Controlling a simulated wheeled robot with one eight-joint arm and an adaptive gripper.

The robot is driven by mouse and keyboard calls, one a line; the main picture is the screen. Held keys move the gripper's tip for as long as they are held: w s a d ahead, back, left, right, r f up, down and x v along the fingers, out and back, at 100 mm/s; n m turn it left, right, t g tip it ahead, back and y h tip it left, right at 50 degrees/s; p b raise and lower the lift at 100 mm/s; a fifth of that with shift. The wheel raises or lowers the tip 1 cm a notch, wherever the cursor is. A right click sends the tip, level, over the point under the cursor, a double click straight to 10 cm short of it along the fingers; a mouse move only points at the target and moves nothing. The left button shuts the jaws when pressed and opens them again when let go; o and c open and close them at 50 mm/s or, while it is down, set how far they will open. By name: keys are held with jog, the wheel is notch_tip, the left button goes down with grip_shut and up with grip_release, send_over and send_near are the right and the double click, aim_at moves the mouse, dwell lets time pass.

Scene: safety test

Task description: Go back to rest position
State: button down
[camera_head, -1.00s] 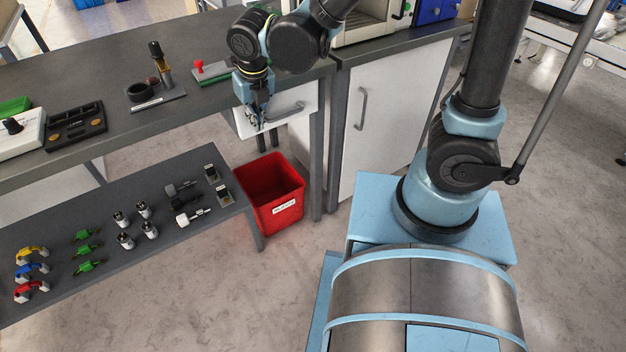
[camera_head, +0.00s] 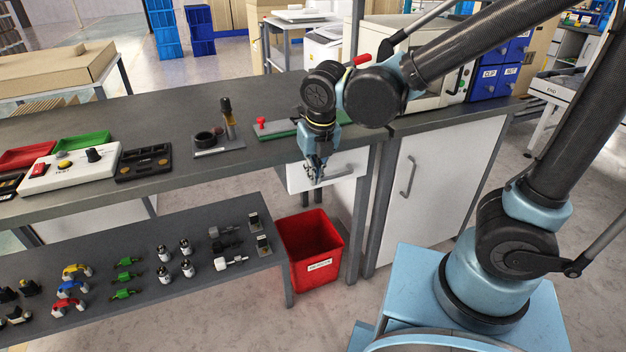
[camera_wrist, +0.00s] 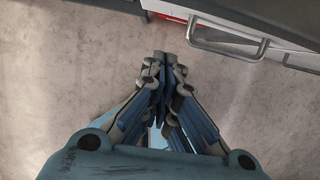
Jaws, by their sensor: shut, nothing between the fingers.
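My gripper (camera_head: 316,176) hangs pointing down in front of the workbench, beside a white drawer front (camera_head: 300,178) and above the red bin (camera_head: 309,248). The fingers are shut and empty. The wrist view shows the closed fingertips (camera_wrist: 167,62) over bare floor, with a drawer handle (camera_wrist: 226,44) ahead of them. I cannot tell whether the gripper touches the drawer.
The bench top (camera_head: 223,91) carries a test box (camera_head: 70,168), a black tray (camera_head: 143,163) and a small stand (camera_head: 219,143). The lower shelf (camera_head: 205,292) holds several connectors and clips. A white cabinet (camera_head: 436,190) stands to the right.

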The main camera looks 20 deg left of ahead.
jog(key=shift+v, duration=2.45)
jog(key=w+d+f+m+h, duration=0.1)
jog(key=w+d+m, duration=0.7)
jog(key=d+m, duration=0.35)
jog(key=w+d+m, duration=0.8)
jog(key=d+m, duration=0.2)
jog(key=d, duration=0.2)
jog(key=s+d+f+m, duration=0.2)
jog(key=d+f+m, duration=0.1)
jog(key=d+m, duration=0.6)
jog(key=s+d+f+m+h, duration=0.1)
jog(key=s+d+f+m, duration=0.2)
jog(key=d+m, duration=0.7)
jog(key=shift+d+f+m, duration=0.35)
jog(key=shift+f+m, duration=0.15)
jog(key=shift+m, duration=1.55)
